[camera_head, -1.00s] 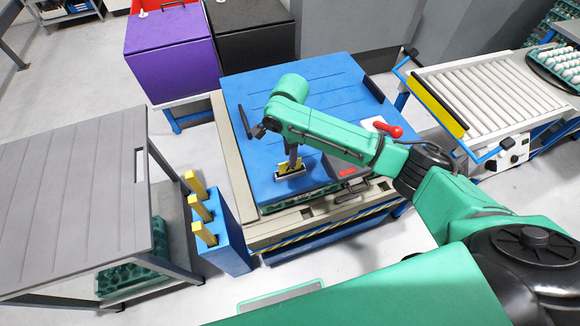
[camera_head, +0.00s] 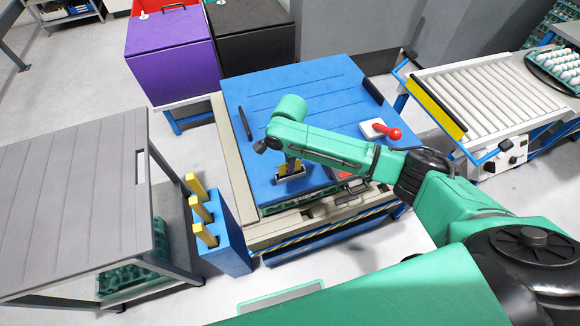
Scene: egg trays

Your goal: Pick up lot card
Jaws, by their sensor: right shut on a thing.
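The lot card (camera_head: 283,169) appears as a small yellow and black piece at a dark-framed slot (camera_head: 291,179) on the front part of the blue top (camera_head: 320,96). My right gripper (camera_head: 290,169) points down there and is shut on the card. The fingers hide much of the card, and I cannot tell whether it is clear of the slot. My left gripper is not in view.
A white block with a red handle (camera_head: 388,132) lies on the blue top, right of my arm. A blue holder with yellow sticks (camera_head: 226,242) and a grey table (camera_head: 75,200) stand left. A roller conveyor (camera_head: 495,95) is right, purple and black bins (camera_head: 170,55) behind.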

